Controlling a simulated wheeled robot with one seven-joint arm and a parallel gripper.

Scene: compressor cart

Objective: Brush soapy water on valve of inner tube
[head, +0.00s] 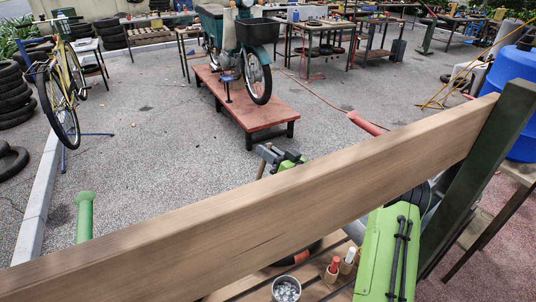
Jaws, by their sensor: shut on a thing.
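My gripper (266,156) is beyond the long wooden beam, dark grey with green behind it. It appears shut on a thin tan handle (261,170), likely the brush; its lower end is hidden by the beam. A small metal tin (286,289) with pale, speckled contents stands near the bottom edge; I cannot tell whether it is soapy water. A dark curved edge with a red piece (301,257) shows just under the beam and may be part of the inner tube. I cannot make out a valve. My gripper is beyond and above the tin, apart from it.
The wooden beam (250,208) crosses the foreground diagonally and hides much of the slatted surface (315,287). Red (334,265) and white (350,255) capped sticks stand in holders there. A moped is on a red platform (257,112). Open pavement lies left; a blue barrel (510,95) stands right.

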